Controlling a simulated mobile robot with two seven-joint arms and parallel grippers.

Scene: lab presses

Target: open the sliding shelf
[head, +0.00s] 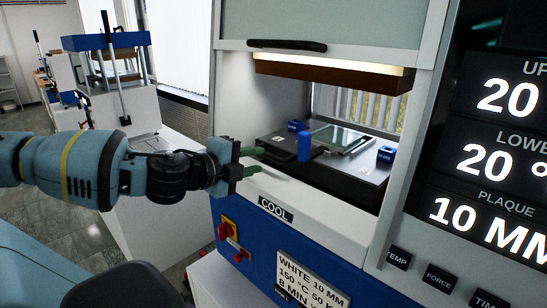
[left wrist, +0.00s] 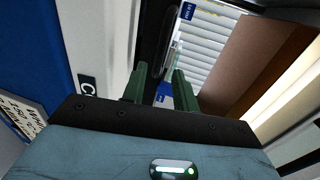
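The sliding shelf (head: 335,178) is a dark, flat tray inside the lit opening of the press (head: 325,221). A framed plate (head: 340,139) and several blue blocks, one of them upright (head: 304,147), sit on it. My left gripper (head: 257,160) is at the left side of the opening, near the shelf's left front part. Its two green fingers are apart with nothing visible between them; contact with the shelf cannot be told. In the left wrist view the open fingers (left wrist: 160,86) point toward a dark edge and a blue piece. My right gripper is not in view.
A raised door with a black handle (head: 287,45) is above the opening. A brown upper platen (head: 330,75) hangs over the shelf. The control panel (head: 490,150) is at the right. Red switches (head: 229,231) are below the gripper. Another blue press (head: 105,42) stands behind left.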

